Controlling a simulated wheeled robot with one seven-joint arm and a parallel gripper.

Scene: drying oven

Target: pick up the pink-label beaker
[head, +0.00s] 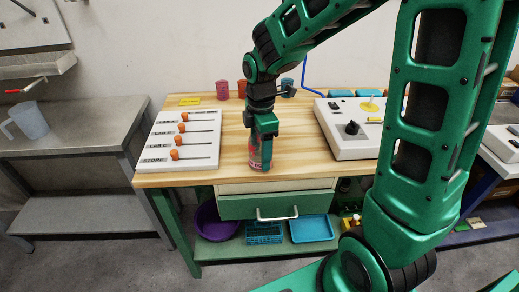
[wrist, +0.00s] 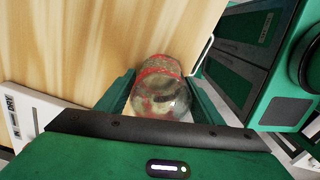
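The beaker (head: 255,161) is a clear vessel with a pinkish-red band. It stands upright near the front edge of the wooden bench top, above the drawer. My gripper (head: 262,150) points straight down over it, and one finger hides part of it. In the wrist view the beaker (wrist: 160,92) sits between the two green fingers of my gripper (wrist: 160,100), one on each side and very close to its wall. Whether the fingers press on the glass cannot be made out. The beaker's base looks to be on the wood.
A white panel with orange knobs (head: 180,140) lies left on the bench top (head: 225,160). A white control box (head: 345,140) stands to the right. Several coloured cups (head: 222,90) stand at the back. A green drawer (head: 275,205) is below the front edge.

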